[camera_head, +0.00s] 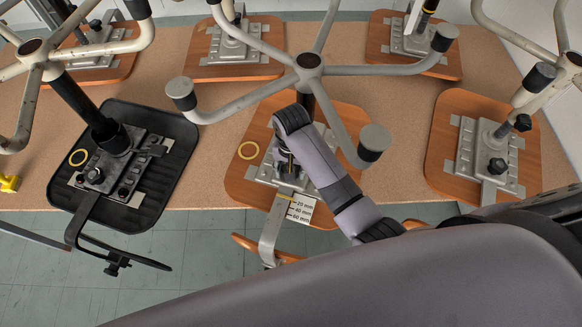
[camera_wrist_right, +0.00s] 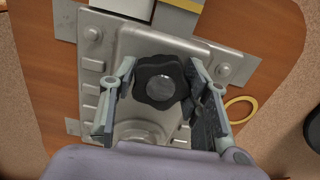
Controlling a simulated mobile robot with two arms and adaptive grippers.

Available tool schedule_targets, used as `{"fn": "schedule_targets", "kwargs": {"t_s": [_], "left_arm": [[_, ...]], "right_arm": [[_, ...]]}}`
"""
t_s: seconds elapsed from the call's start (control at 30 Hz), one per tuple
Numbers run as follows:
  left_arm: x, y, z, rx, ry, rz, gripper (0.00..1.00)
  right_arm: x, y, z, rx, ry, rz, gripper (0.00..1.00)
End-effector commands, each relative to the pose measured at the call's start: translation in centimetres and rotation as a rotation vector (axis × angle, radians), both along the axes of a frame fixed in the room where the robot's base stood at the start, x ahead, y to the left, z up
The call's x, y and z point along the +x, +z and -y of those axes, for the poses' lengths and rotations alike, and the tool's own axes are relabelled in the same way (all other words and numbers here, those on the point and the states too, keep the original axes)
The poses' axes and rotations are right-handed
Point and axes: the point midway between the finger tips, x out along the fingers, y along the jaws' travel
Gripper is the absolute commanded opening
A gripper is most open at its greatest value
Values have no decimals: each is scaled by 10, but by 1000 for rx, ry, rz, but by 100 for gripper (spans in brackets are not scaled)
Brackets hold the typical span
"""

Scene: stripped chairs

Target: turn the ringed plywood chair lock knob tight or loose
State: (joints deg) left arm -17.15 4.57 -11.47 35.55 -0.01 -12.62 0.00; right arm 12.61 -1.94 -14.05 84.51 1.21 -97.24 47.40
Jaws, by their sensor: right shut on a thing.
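The ringed plywood chair stands upside down in the middle of the head view, its wooden seat (camera_head: 238,178) bearing a yellow ring (camera_head: 248,150). The ring also shows in the right wrist view (camera_wrist_right: 241,109). A grey metal plate (camera_head: 262,171) is fixed on the seat. The black lobed lock knob (camera_wrist_right: 158,80) stands over this plate in the right wrist view. My right gripper (camera_wrist_right: 165,92) has a finger on each side of the knob and is shut on it. In the head view my right gripper (camera_head: 285,160) partly hides the knob. My left gripper is out of view.
A chair base (camera_head: 309,62) with spread legs rises close to my right arm. A scale label (camera_head: 300,207) marked 20, 40 and 60 mm lies by the plate. A black chair (camera_head: 160,205) with another yellow ring stands left; a plywood chair (camera_head: 450,115) stands right.

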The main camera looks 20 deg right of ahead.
Motion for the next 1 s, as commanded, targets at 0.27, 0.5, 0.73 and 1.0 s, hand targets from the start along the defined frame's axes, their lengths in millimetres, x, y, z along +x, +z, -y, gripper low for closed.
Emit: {"fn": "schedule_targets", "kwargs": {"t_s": [0.27, 0.5, 0.73, 1.0], "left_arm": [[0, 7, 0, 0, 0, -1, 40], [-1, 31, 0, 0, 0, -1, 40], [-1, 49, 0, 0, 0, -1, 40], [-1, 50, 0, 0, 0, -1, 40]], "right_arm": [[1, 4, 0, 0, 45, 4, 0], [1, 5, 0, -1, 303, 3, 0], [1, 4, 0, -1, 590, 2, 0], [2, 1, -1, 1, 699, 4, 0]]}}
